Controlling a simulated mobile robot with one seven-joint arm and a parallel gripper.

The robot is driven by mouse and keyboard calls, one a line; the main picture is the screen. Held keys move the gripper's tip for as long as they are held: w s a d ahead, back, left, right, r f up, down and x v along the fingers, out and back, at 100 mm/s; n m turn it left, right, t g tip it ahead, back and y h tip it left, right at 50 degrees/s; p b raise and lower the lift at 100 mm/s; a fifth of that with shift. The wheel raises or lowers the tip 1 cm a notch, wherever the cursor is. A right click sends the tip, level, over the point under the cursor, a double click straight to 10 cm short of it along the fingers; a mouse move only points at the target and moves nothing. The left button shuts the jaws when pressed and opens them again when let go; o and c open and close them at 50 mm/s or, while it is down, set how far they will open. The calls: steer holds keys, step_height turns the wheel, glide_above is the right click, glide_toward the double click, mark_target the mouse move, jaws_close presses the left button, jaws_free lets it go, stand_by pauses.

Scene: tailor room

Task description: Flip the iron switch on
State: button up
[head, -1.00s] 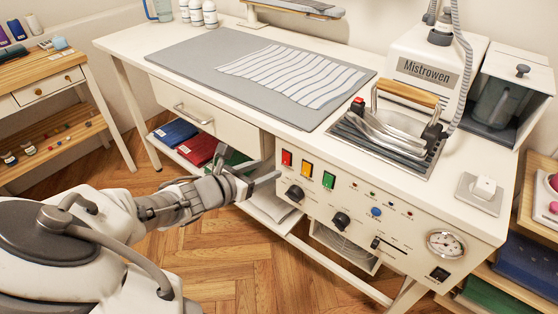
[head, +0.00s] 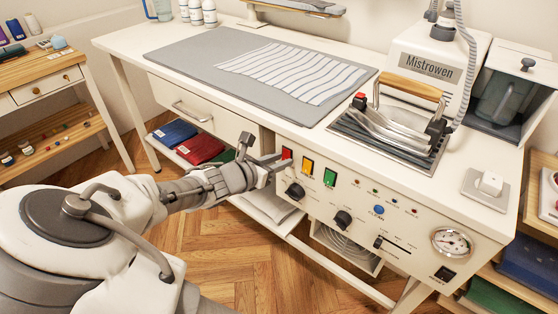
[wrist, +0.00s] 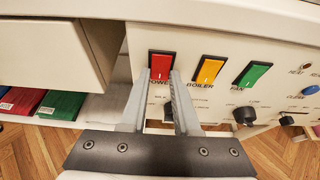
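The control panel (head: 330,215) on the table front carries a red switch (head: 287,156) marked POWER, a yellow switch (head: 307,167) marked BOILER and a green switch (head: 330,177) marked FAN. A small black switch (head: 445,273) sits low at the panel's right end under the gauge; its label is too small to read. The iron (head: 395,125) with a wooden handle rests on its stand. My gripper (wrist: 159,78) is open and empty, its fingertips on either side of the red switch's lower part in the wrist view. I cannot tell whether they touch the panel.
Black knobs (head: 343,219), a blue button (head: 378,209) and a slider (head: 378,242) stick out below the switches. A drawer (head: 204,118) is left of the panel, over a shelf with folded red cloth (head: 200,149). Open floor lies in front.

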jaws_close()
steer(key=shift+f+t+h+b, duration=0.45)
steer(key=shift+t+h+b, duration=0.4)
steer(key=shift+t, duration=0.25)
steer(key=o, duration=0.7)
jaws_free()
steer(key=shift+s, duration=0.1)
